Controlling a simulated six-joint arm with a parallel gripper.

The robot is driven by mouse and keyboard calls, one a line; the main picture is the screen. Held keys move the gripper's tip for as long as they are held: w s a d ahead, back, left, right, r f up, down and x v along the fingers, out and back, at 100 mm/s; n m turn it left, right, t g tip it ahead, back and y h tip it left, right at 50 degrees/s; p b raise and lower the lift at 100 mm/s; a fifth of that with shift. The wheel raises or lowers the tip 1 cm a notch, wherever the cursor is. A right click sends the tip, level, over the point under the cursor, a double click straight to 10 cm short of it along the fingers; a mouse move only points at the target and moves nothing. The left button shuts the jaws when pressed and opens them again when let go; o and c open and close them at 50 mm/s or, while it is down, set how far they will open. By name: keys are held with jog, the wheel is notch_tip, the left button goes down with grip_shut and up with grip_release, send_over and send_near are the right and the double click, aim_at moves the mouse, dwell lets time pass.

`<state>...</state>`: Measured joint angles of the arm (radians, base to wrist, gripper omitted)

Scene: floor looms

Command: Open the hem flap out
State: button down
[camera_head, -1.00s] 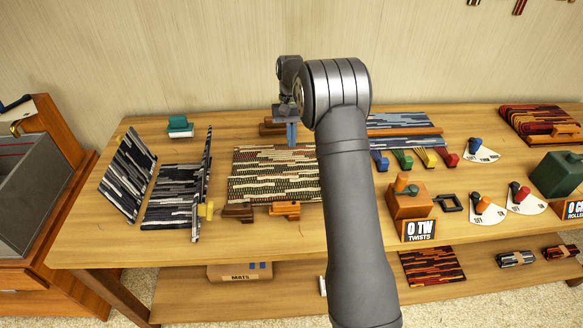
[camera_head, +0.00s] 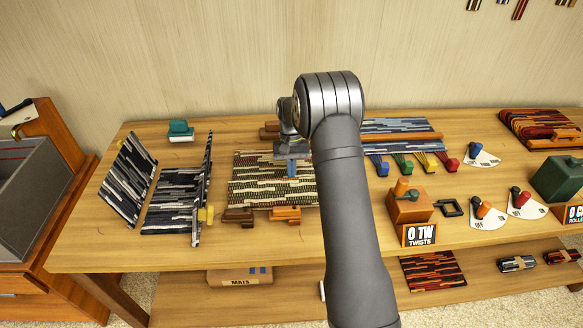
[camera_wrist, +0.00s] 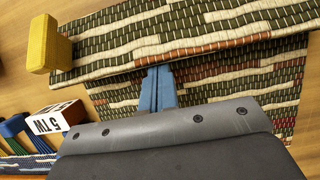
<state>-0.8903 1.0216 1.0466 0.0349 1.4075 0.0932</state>
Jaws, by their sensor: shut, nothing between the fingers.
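A green, cream and red woven mat (camera_head: 262,165) lies on the table, partly hidden by my arm in the head view. In the wrist view, its folded hem flap (camera_wrist: 200,42) lies across the top as a raised band, with a yellow block (camera_wrist: 45,45) at its left end. The lower layer (camera_wrist: 225,85) of the mat shows below the flap's edge. My gripper (camera_head: 292,172) is over the mat, its blue fingers together with nothing between them. In the wrist view the fingertips (camera_wrist: 155,70) are at the flap's edge; I cannot tell whether they touch.
Brown (camera_head: 238,216) and orange (camera_head: 286,215) clamp-like pieces sit at the mat's front edge. A black-and-white mat (camera_head: 172,205) with raised sides stands left. An orange box (camera_head: 408,205) and coloured tassels (camera_head: 402,161) are right.

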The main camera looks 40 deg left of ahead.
aim_at(293, 192)
jog(key=shift+d+r, duration=0.1)
jog(key=shift+r, duration=0.05)
jog(key=shift+s+d+r+t+y, duration=0.3)
jog(key=shift+s+r+t+y, duration=0.15)
jog(key=shift+r, duration=0.2)
jog(key=s+d+r+t+y, duration=0.1)
jog(key=t+y, duration=0.1)
jog(key=s+d+r+t+y, duration=0.2)
jog(key=shift+s+d+r+t+y, duration=0.1)
jog(key=shift+s+d+t+y, duration=0.15)
jog(key=shift+d, duration=0.05)
jog(key=shift+s+d+r, duration=0.2)
jog(key=shift+s+d, duration=0.5)
jog(key=shift+d, duration=0.05)
jog(key=shift+s+d, duration=0.75)
jog(key=shift+s, duration=0.05)
